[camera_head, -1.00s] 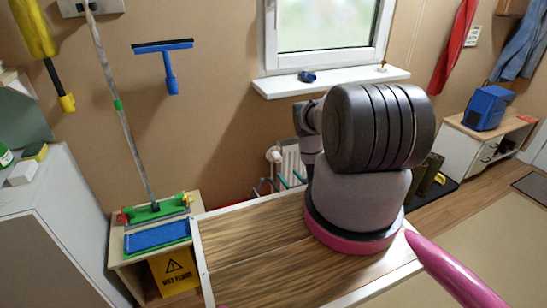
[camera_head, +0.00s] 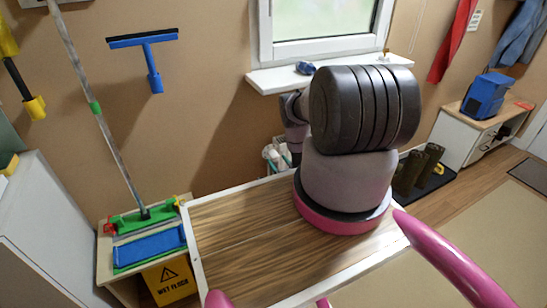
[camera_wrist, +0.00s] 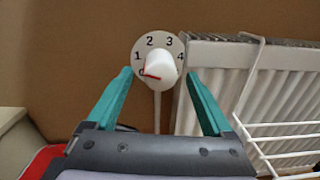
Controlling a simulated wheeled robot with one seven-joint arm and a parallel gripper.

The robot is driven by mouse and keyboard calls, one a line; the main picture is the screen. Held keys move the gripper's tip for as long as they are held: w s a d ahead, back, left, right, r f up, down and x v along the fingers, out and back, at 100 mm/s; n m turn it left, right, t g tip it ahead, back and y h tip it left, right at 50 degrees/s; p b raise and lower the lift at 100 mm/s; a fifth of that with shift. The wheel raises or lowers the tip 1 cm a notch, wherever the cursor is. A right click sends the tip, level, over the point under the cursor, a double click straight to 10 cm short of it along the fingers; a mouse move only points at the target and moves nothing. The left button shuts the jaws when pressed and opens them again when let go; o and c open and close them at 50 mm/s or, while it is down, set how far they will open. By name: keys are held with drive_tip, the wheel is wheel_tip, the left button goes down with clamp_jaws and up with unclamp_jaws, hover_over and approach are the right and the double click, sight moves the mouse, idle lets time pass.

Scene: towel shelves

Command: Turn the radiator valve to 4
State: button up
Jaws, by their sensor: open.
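The radiator valve is a white round knob (camera_wrist: 160,65) on a pale dial (camera_wrist: 159,46) printed with 0 to 4, at the left end of the white radiator (camera_wrist: 265,85) in the wrist view. Its red pointer line lies toward the lower left, at the 0. My gripper (camera_wrist: 158,74) is open. Its teal fingers stand either side of the dial in the picture, with the knob between them; I cannot tell the remaining depth. Nothing is held. In the head view my arm hides most of the radiator area, and the valve is not clearly visible.
A white wire rack (camera_wrist: 285,140) stands at the right of the wrist view, close to the radiator. A cleaning stand (camera_head: 150,240) with a yellow sign (camera_head: 170,280) is at left.

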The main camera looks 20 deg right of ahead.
sight(276, 158)
drive_tip(key=shift+w+a, duration=0.1)
drive_tip(key=shift+w, duration=1.8)
clamp_jaws()
drive_tip(key=shift+m, duration=0.3)
